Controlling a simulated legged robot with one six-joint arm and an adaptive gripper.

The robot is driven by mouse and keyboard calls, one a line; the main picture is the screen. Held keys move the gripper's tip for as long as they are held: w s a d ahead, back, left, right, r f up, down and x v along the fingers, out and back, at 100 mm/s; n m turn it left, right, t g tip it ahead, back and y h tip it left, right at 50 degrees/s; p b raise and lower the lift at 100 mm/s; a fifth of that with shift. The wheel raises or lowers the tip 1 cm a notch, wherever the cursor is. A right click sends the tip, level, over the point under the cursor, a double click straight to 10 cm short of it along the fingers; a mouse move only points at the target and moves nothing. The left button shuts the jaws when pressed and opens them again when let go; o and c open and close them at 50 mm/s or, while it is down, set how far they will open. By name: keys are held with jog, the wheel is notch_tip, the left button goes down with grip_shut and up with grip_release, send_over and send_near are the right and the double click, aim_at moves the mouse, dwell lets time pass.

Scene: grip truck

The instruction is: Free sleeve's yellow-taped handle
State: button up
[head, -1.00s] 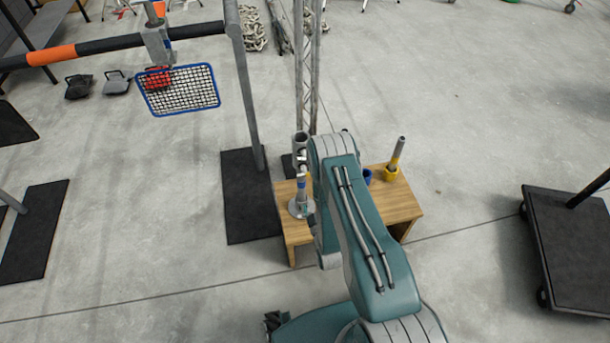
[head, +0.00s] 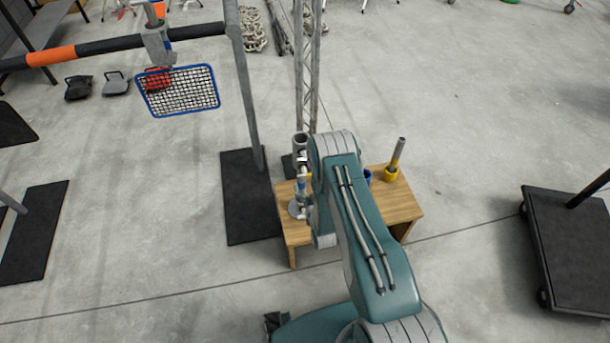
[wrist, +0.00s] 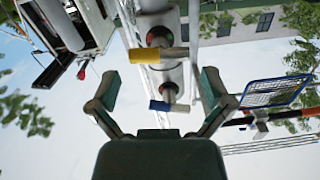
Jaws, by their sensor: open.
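A grey upright sleeve (head: 300,145) on a post with a round base (head: 297,209) stands at the left of a wooden table, partly behind my arm. My gripper (wrist: 160,77) is open, one finger on each side of the sleeve. The yellow handle appears between the fingertips or just beyond them; I cannot tell the depth. No contact is visible. In the head view my arm hides the gripper.
The wooden table (head: 402,208) also holds a grey rod in a yellow cup (head: 391,174) and a blue cup (head: 368,176), partly hidden. A lattice tower (head: 307,80) and a grey frame post (head: 250,100) stand behind. A blue-rimmed net (head: 180,90) hangs at left. A black cart (head: 570,250) stands right.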

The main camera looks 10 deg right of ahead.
aim_at(305, 174)
jog(key=shift+w, duration=2.05)
jog(key=c, duration=0.9)
jog(key=shift+m, duration=1.3)
